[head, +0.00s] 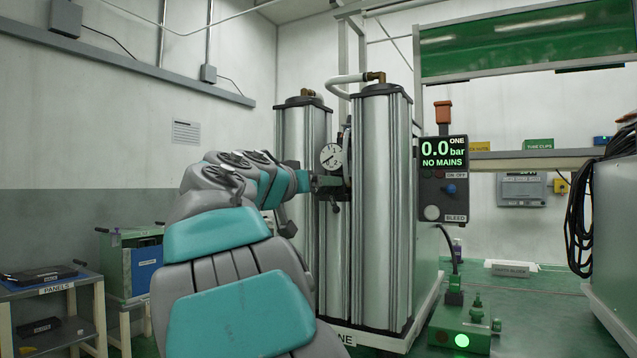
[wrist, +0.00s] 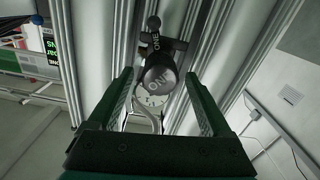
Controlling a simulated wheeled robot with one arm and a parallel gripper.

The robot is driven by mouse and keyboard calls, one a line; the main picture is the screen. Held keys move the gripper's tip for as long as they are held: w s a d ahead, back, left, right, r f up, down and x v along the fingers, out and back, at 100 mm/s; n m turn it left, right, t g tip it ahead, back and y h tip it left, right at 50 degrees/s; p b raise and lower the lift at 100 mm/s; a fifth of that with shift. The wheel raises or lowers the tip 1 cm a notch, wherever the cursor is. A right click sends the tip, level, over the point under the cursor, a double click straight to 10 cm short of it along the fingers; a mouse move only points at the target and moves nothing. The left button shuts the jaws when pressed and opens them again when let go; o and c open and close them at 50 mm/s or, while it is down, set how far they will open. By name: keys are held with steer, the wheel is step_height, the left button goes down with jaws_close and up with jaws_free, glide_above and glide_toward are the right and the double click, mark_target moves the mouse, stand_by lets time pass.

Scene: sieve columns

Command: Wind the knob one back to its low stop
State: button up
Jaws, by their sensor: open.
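In the head view my gripper (head: 327,182) reaches to the gap between two silver columns (head: 382,210), just below the gauge (head: 331,156). The knob is hard to make out there.
A display panel (head: 443,152) right of the columns reads ONE, 0.0 bar, NO MAINS, with a blue switch and a BLEED button below. A green floor unit (head: 462,325) has a lit lamp. A cart marked PANELS (head: 55,290) stands left. Dark cables hang at the right.

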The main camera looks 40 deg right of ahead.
steer(key=shift+w+d, duration=0.1)
steer(key=shift+d, duration=0.3)
steer(key=shift+c, duration=0.3)
steer(key=shift+f, duration=0.1)
jaws_close()
